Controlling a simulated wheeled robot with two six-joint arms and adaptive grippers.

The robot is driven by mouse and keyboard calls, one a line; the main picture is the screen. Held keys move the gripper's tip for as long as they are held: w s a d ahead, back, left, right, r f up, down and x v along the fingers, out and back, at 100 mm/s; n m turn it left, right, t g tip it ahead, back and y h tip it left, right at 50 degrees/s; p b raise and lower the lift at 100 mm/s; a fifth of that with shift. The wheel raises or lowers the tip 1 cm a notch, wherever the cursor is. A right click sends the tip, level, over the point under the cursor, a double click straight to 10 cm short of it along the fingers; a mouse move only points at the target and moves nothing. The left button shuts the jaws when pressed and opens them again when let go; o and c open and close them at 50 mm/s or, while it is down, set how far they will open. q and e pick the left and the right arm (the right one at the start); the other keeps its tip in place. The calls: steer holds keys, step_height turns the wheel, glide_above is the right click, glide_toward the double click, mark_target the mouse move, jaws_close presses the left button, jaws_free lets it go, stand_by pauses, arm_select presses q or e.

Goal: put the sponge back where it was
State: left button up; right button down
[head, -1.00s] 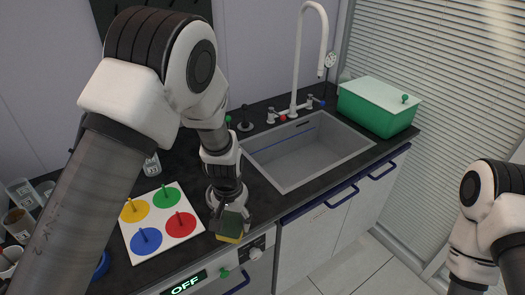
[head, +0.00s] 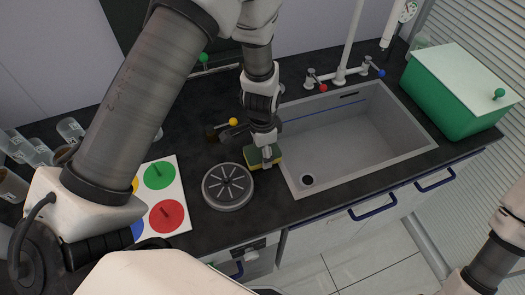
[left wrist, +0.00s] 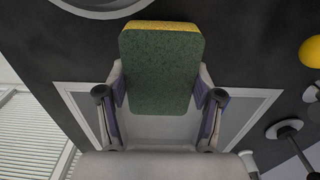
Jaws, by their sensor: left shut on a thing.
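The sponge (head: 255,157), green with a yellow layer, is between the fingers of my left gripper (head: 265,152). It is over the dark counter just left of the sink's rim. In the left wrist view the sponge (left wrist: 160,65) shows its green broad face, with a yellow strip at the far end. The left gripper (left wrist: 162,88) is shut on its sides there. I cannot tell whether the sponge touches the counter. My right gripper is out of view; only part of the right arm shows at the lower right of the head view.
A round grey slotted disc (head: 228,187) lies just left of the sponge. The sink (head: 345,140) is to the right, with the tap behind it. A yellow knob (head: 233,122) stands behind the sponge. A board with coloured circles (head: 182,203) is at left, a green box (head: 455,95) far right.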

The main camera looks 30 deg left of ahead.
arm_select(q)
steer(key=shift+w+a+f, duration=0.1)
steer(key=shift+w+f, duration=0.05)
steer(key=shift+f, duration=0.45)
steer(key=shift+s+r, duration=0.15)
steer(key=shift+s, duration=0.2)
steer(key=o, duration=1)
steer(key=shift+w+f, duration=0.2)
steer(key=shift+o, duration=0.5)
steer(key=shift+w, duration=0.1)
steer(key=shift+r, duration=0.1)
